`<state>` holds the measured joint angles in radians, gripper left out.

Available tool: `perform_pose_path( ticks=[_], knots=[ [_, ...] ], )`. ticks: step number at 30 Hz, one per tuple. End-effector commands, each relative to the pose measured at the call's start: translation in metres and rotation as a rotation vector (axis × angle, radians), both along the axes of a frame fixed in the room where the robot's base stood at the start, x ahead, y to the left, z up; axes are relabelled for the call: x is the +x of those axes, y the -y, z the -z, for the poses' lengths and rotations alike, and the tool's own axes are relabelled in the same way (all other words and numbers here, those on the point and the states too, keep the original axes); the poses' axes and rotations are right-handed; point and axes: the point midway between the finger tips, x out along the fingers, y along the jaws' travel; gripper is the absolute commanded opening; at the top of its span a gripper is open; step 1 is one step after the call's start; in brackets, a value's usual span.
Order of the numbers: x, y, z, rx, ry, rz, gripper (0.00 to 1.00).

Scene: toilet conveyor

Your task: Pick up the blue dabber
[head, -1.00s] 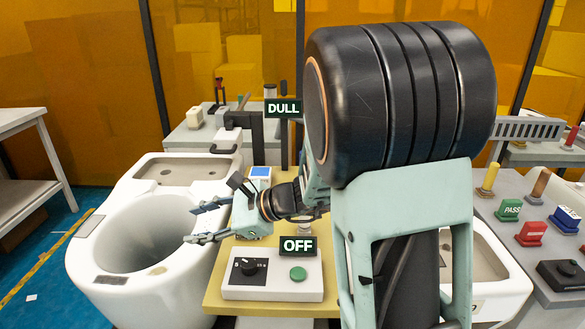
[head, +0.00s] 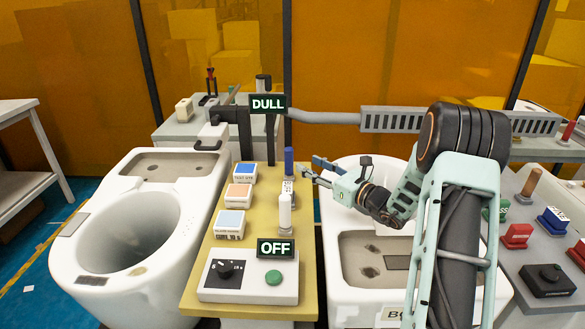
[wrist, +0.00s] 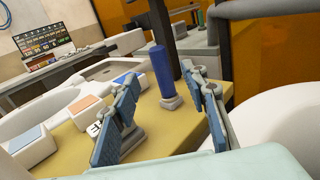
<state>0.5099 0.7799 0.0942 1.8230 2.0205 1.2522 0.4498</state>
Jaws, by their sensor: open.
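The blue dabber (head: 289,160) is a dark blue upright cylinder near the back right edge of the yellow table, by the black post. In the wrist view the blue dabber (wrist: 162,72) stands on a small pale base, seen between and beyond my fingers. My gripper (head: 309,166) is open and empty, just right of the dabber and pointing left toward it. The fingers (wrist: 160,92) show spread apart in the wrist view, with the dabber apart from them.
Pads with blue (head: 245,170), orange (head: 239,192) and light blue (head: 230,220) tops line the table's left side. A control box (head: 248,282) sits in front, below an OFF sign. The DULL sign (head: 268,103) hangs behind. White toilets flank the yellow table (head: 262,240).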

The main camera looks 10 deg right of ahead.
Motion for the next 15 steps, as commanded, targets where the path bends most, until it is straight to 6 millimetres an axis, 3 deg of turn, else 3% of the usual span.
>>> perform_pose_path(
  ticks=[6,15],
  knots=[
    [0.029,-0.022,0.0,-0.001,0.002,-0.004,0.41],
    [0.052,-0.037,-0.005,-0.002,0.003,-0.005,0.41]
  ],
)
